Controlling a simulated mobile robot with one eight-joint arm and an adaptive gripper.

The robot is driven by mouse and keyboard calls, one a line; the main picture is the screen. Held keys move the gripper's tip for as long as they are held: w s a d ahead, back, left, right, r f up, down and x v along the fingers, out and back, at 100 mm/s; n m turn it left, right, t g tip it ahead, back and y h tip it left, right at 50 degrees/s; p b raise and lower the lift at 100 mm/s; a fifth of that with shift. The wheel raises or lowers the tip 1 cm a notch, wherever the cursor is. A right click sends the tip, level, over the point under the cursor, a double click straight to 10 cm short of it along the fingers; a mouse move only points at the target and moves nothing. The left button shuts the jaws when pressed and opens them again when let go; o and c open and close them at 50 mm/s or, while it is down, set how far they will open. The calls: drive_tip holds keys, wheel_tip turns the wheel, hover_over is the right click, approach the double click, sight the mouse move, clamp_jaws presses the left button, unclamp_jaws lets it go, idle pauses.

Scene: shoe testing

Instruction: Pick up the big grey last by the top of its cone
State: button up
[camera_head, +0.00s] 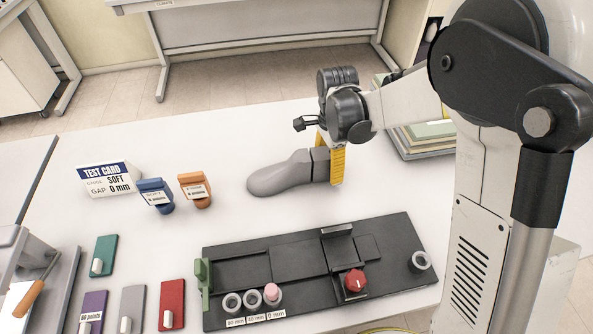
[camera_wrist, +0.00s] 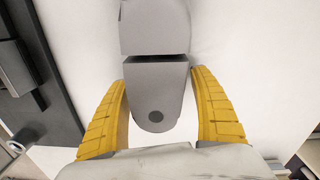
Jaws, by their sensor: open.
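The big grey last (camera_head: 281,175) lies on the white table in the head view, its rounded toe to the left and its heel end to the right. In the wrist view the last's cone (camera_wrist: 157,95), with a dark round hole, sits between the two yellow fingers. A dark seam separates it from the rest of the last. My gripper (camera_head: 335,165) is over the heel end, pointing down. It also shows in the wrist view (camera_wrist: 161,115), open, with a gap between the cone and each finger. The far finger is partly hidden in the head view.
A black fixture (camera_head: 290,262) with a red knob and small cylinders lies in front. A test card (camera_head: 108,179), a blue clamp-like piece (camera_head: 156,194) and an orange one (camera_head: 195,189) stand to the left. Stacked boards (camera_head: 427,137) lie behind my arm. Table around the toe is clear.

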drive_tip(key=c, duration=1.6)
drive_tip(key=shift+o, duration=0.2)
drive_tip(key=shift+r, duration=0.1)
